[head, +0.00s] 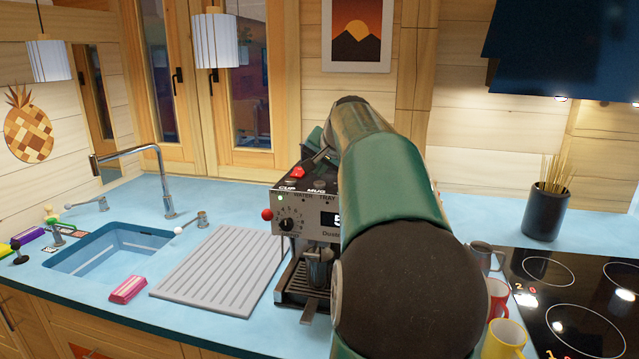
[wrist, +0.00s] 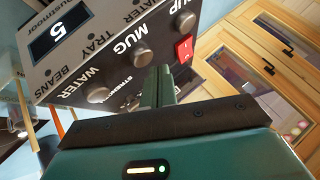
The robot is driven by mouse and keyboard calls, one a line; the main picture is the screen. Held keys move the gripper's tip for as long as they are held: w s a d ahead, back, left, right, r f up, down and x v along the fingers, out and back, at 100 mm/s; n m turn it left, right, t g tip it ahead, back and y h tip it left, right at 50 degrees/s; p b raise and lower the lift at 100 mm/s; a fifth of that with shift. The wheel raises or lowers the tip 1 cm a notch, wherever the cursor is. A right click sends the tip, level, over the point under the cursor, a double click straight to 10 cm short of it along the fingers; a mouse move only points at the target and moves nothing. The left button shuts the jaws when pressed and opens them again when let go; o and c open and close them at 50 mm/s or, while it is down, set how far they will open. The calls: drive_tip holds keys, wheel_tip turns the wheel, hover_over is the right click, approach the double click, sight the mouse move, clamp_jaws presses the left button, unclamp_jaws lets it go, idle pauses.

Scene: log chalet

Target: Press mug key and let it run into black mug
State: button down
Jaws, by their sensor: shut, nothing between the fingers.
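The coffee machine (head: 300,215) stands on the blue counter behind my arm, with CUP and MUG lettering on its top edge. In the wrist view, its panel shows tilted and upside down, with a display reading 5. The round mug key (wrist: 141,57) sits by the MUG label. My gripper (wrist: 160,76) is shut and empty, its fingertips close to the mug key; I cannot tell whether they touch it.
A red switch (wrist: 185,50) is near the fingers. A grey draining board (head: 215,275) and sink (head: 110,250) lie left.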

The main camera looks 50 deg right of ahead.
sight(320, 184)
drive_tip(key=shift+r, duration=2.5)
drive_tip(key=shift+w, duration=0.1)
drive_tip(key=w+a+f+n+y, duration=0.1)
drive_tip(key=a+f+n, duration=0.1)
drive_tip(key=a, duration=0.7)
drive_tip(key=w+a+f+n+g, duration=0.1)
drive_tip(key=a+f+n, duration=0.15)
drive_tip(key=a, duration=0.65)
drive_tip(key=w+a+f+n+y, duration=0.1)
drive_tip(key=w+a+f+n, duration=0.15)
drive_tip(key=a, duration=0.65)
drive_tip(key=s+a+f+n+y, duration=0.1)
drive_tip(key=s+a+f+n, duration=0.3)
drive_tip(key=s+a+f, duration=0.4)
drive_tip(key=s+a+f+n+g+y, duration=0.1)
drive_tip(key=s+a+f+n, duration=0.3)
drive_tip(key=s+a+f, duration=0.4)
drive_tip(key=s+a, duration=0.1)
drive_tip(key=a, duration=0.3)
drive_tip(key=shift+s+a+f+y, duration=0.3)
drive_tip(key=shift+s+a+y, duration=0.1)
